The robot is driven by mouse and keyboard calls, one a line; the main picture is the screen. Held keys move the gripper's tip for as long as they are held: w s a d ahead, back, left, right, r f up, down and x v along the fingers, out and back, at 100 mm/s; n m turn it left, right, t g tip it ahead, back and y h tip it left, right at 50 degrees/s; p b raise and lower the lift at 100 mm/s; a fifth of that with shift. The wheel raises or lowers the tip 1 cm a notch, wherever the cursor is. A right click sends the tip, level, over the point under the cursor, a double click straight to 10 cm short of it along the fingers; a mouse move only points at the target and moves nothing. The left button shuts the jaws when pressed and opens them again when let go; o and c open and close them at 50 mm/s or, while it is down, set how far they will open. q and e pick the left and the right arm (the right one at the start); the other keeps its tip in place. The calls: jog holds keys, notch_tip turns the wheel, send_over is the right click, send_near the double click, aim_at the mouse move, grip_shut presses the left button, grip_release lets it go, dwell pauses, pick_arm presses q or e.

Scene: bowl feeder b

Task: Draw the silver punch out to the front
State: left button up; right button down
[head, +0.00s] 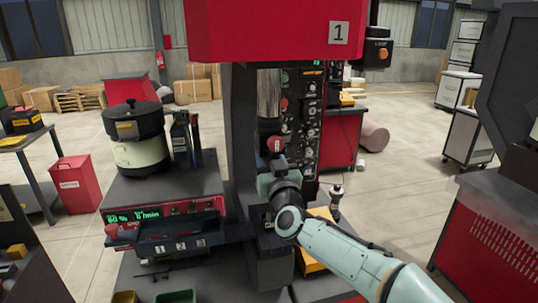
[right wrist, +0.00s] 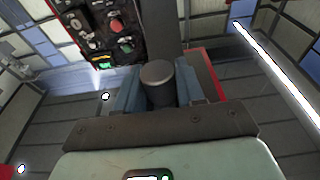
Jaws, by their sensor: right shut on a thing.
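The right gripper (head: 268,183) is at the front of the press, below its round silver ram (head: 268,92). In the right wrist view, its two blue fingers (right wrist: 159,92) are shut on a short upright cylinder, the silver punch (right wrist: 158,76), with a flat grey top and darker side. The punch sits between the fingers; its lower end is hidden by the gripper's dark crossbar. In the head view my wrist hides the punch and the fingertips. My left gripper is not in view.
The press has a red head (head: 262,30) above and a control panel (head: 303,115) close on the right. A bowl feeder (head: 140,155) and a dark tray (head: 180,238) stand left. A yellow bin (head: 309,262) lies beside my right forearm. Open floor lies further right.

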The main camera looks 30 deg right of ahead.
aim_at(271, 156)
jog(key=shift+r+b+v, duration=0.25)
jog(key=shift+b+v, duration=0.1)
jog(key=shift+v, duration=0.85)
jog(key=shift+r+b+v, duration=0.2)
jog(key=shift+b+v, duration=0.15)
jog(key=shift+v, duration=0.9)
jog(key=shift+r+b+v, duration=0.25)
jog(key=shift+b+v, duration=0.1)
jog(key=shift+v, duration=0.85)
